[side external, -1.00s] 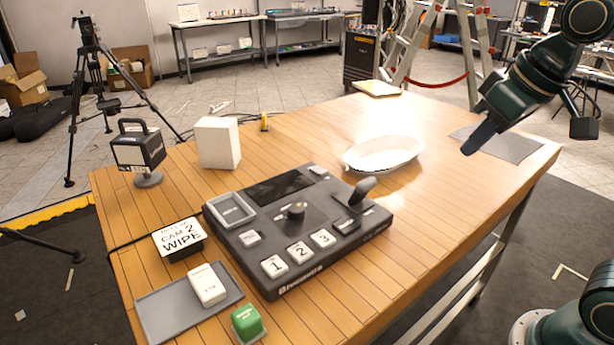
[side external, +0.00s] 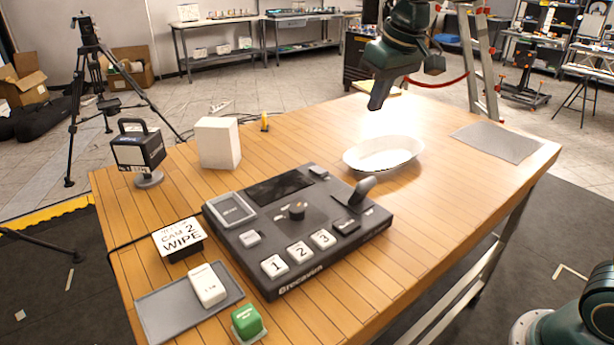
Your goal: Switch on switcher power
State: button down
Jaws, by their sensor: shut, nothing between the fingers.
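The dark switcher (side external: 330,252) lies on the wooden table, with white buttons 1, 2 and 3 along its front. It has a dark screen, a small knob (side external: 296,210), a lever (side external: 361,190) at its right and a small light key (side external: 319,172) at its back edge. I cannot tell which control is the power switch, nor whether the switcher is on; its screen looks dark. My gripper (side external: 375,104) is shut and empty. It hangs in the air above the far part of the table, behind the switcher and apart from it, pointing down.
A white oval dish (side external: 384,153) sits behind the switcher, below my gripper. A white box (side external: 218,143), a handled cube (side external: 138,148), a CAM 2 WIPE sign (side external: 179,237), a grey tray (side external: 160,315) and a green block (side external: 247,321) surround the left side. The right table surface is mostly clear.

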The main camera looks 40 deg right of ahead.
send_over(323, 171)
jog(key=s, duration=0.4)
notch_tip(323, 171, down, 5)
jog(key=shift+w+f+g, duration=0.3)
jog(key=shift+w+g, duration=0.1)
jog(key=shift+w, duration=0.25)
jog(key=shift+f, duration=0.15)
jog(key=x, duration=0.8)
jog(key=s+x, duration=0.1)
jog(key=x, duration=0.3)
jog(key=shift+f, duration=0.9)
jog(key=shift+s+f, duration=0.25)
jog(key=shift+f, duration=0.15)
jog(key=shift+w+r, duration=0.2)
jog(key=shift+w, duration=0.1)
